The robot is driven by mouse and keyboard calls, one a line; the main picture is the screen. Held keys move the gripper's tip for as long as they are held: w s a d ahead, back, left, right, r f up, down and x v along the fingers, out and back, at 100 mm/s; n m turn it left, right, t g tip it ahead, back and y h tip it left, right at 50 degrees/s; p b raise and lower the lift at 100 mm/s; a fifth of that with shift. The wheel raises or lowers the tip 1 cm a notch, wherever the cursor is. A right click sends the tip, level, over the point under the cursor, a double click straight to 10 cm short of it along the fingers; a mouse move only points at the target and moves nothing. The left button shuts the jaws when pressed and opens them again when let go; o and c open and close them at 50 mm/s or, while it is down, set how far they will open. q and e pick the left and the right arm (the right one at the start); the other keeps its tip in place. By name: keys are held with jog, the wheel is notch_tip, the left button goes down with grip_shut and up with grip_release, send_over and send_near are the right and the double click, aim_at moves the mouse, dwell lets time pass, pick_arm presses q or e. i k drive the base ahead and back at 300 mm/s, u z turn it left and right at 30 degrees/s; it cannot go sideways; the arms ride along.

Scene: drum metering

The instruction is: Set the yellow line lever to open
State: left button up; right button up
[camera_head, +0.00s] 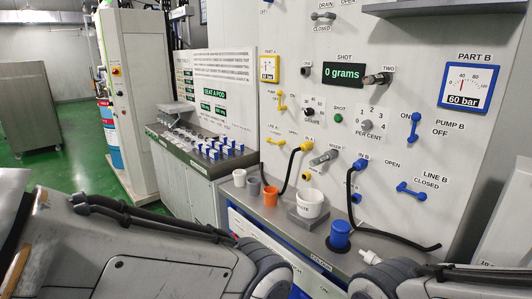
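The yellow line lever (276,142) is on the white panel under the "LINE A" label, left of the yellow hose connector. Its handle lies roughly sideways; its open and closed labels are too small to read. Another yellow lever (281,102), the pump A one, is above it. My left arm fills the lower left and my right arm the lower right, both well below the lever. Neither gripper shows.
A counter below the panel holds an orange cup (270,197), a white tub (310,203) on a grey block, and a blue container (340,235). Black hoses hang from the yellow and blue connectors. A blue line B lever (411,190) is at right.

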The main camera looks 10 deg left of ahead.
aim_at(268, 141)
jog(key=u, duration=1.1)
jog(key=i, duration=1.55)
jog(key=z, duration=0.95)
jog(key=i, duration=0.55)
jog(key=z, duration=0.6)
